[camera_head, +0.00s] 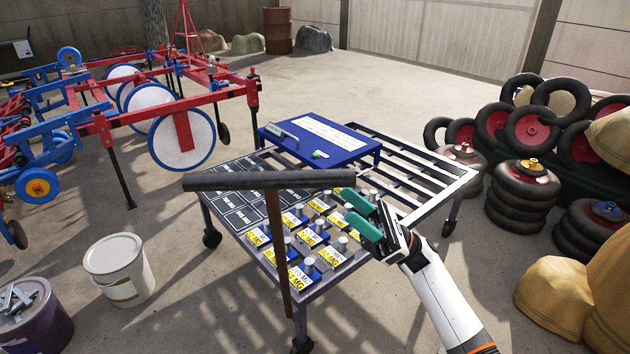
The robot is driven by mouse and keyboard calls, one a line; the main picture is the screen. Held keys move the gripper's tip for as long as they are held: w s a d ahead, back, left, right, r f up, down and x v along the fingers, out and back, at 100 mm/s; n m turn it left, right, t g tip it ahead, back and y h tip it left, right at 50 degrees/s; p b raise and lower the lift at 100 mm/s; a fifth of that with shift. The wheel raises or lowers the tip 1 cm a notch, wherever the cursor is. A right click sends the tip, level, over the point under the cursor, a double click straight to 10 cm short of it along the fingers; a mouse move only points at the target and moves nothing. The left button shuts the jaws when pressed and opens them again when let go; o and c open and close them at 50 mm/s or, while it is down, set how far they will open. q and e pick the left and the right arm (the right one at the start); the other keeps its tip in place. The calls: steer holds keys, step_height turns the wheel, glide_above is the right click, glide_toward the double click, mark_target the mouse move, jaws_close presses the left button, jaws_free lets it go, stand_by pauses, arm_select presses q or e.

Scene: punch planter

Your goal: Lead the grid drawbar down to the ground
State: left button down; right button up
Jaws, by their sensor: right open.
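The drawbar stands upright at the near side of the grid cart (412,187). Its dark crossbar handle (235,181) is at the top, and its brown shaft (277,235) runs down in front of the cart's load. The shaft's lower end is near the cart's front edge. My right gripper (347,205) has green fingers and is open and empty. It is to the right of the shaft, near the crossbar's right end and apart from it, over the cart's right side. My left gripper is not in view.
The cart carries black tiles (236,200), several yellow-labelled blocks (312,238) and a blue case (318,140). A white bucket (120,275) and a dark bucket (35,318) stand left. Stacked wheels (522,195) stand right. Bare floor lies before the cart.

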mark_target(316, 179)
steer(key=p+x, duration=0.2)
steer(key=x, duration=0.8)
steer(key=shift+r, duration=0.1)
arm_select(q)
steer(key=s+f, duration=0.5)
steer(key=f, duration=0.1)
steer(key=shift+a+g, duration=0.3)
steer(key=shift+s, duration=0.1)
arm_select(e)
jaws_close()
